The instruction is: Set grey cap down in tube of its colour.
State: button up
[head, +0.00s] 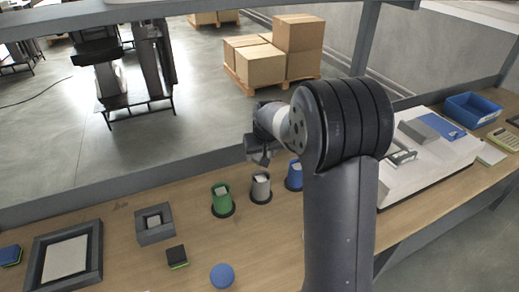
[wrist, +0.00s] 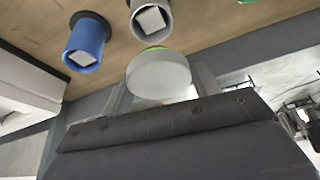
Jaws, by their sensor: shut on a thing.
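My gripper (head: 261,157) hangs above and behind the row of tubes in the head view. In the wrist view my gripper (wrist: 155,85) is shut on the grey cap (wrist: 158,77), a pale round piece with a green edge showing behind it. The cap is not clear in the head view. The grey tube (head: 260,190) stands upright between the green tube (head: 221,201) and the blue tube (head: 294,177). In the wrist view the grey tube (wrist: 151,20) lies just beyond the cap, apart from it. A pale block shows in its mouth.
A blue disc (head: 222,276) lies near the front. A dark square block (head: 177,257), a grey square frame (head: 155,224) and a larger frame (head: 93,247) lie left. A white panel (head: 430,160) and blue bin (head: 471,110) are at right. Bare wood surrounds the tubes.

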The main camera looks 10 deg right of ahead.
jog(key=shift+f+b, duration=1.85)
jog(key=shift+f, duration=0.95)
jog(key=shift+s, duration=0.1)
jog(key=shift+f+b, duration=0.45)
jog(key=shift+b, duration=0.15)
jog(key=o, duration=1.2)
jog(key=shift+o, duration=0.2)
jog(key=shift+r, duration=0.15)
jog(key=shift+r+p, duration=2.4)
jog(key=shift+r, duration=1)
jog(key=shift+f, duration=0.15)
